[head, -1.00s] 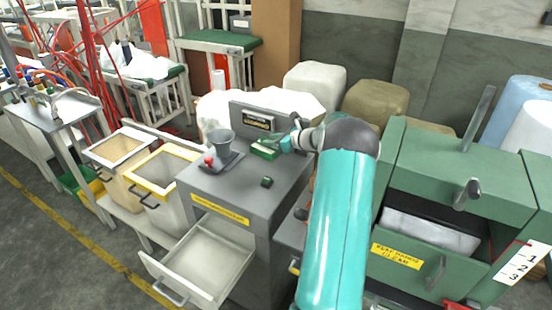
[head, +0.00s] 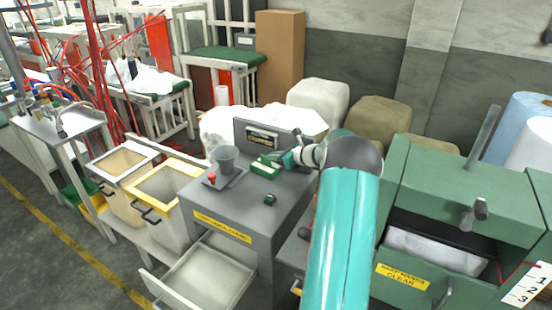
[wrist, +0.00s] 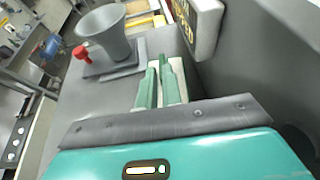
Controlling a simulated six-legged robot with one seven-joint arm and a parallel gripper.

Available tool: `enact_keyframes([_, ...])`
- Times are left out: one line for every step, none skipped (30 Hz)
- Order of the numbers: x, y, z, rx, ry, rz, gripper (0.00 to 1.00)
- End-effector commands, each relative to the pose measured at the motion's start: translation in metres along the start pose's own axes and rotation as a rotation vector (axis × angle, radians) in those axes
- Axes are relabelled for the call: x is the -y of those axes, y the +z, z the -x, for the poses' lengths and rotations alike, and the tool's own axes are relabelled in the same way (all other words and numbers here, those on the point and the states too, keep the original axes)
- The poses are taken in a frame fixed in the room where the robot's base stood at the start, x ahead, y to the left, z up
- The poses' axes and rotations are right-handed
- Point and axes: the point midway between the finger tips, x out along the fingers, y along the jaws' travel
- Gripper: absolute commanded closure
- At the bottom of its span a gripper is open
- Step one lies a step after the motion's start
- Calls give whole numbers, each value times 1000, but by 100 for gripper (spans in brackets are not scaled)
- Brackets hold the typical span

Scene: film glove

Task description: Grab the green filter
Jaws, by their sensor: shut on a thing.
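The green filter (head: 264,168), a small green block with a pale strip, is at the back of the grey cabinet top (head: 248,203), in front of a dark label plate (head: 262,138). My gripper (head: 283,162) reaches it from the right and is shut on it. In the wrist view, my gripper (wrist: 160,85) shows narrow green parts close together with pale pieces beside them. I cannot clearly separate fingers from filter there. Whether the filter still touches the cabinet top is hard to tell.
A grey cup (head: 225,158) and a red knob (head: 211,177) stand left of the filter on a dark plate. A small dark green block (head: 270,199) lies nearer the front. An open drawer (head: 200,280) juts out below. A green machine (head: 460,190) stands at right.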

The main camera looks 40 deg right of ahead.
Motion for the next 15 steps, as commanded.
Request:
enact_keyframes([-9,-18,-3,-32,19,-21,100])
enact_keyframes([-9,-14,-1,-32,18,-22,100])
enact_keyframes([-9,-10,5,-32,17,-23,100])
enact_keyframes([-11,-8,10,-32,17,-24,100])
enact_keyframes([-12,-4,15,-31,16,-22,100])
enact_keyframes([-14,1,23,-30,17,-22,100])
enact_keyframes([-15,6,29,-28,16,-20,100])
enact_keyframes([-17,10,36,-27,15,-20,100])
enact_keyframes([-19,17,46,-25,14,-18,100])
enact_keyframes([-22,22,53,-25,14,-18,100])
enact_keyframes([-24,28,60,-24,14,-18,100])
enact_keyframes([-27,34,71,-23,13,-18,100])
enact_keyframes([-30,34,80,-24,12,-20,100])
enact_keyframes([-33,34,89,-23,13,-22,100])
enact_keyframes([-38,35,99,-23,13,-20,100])
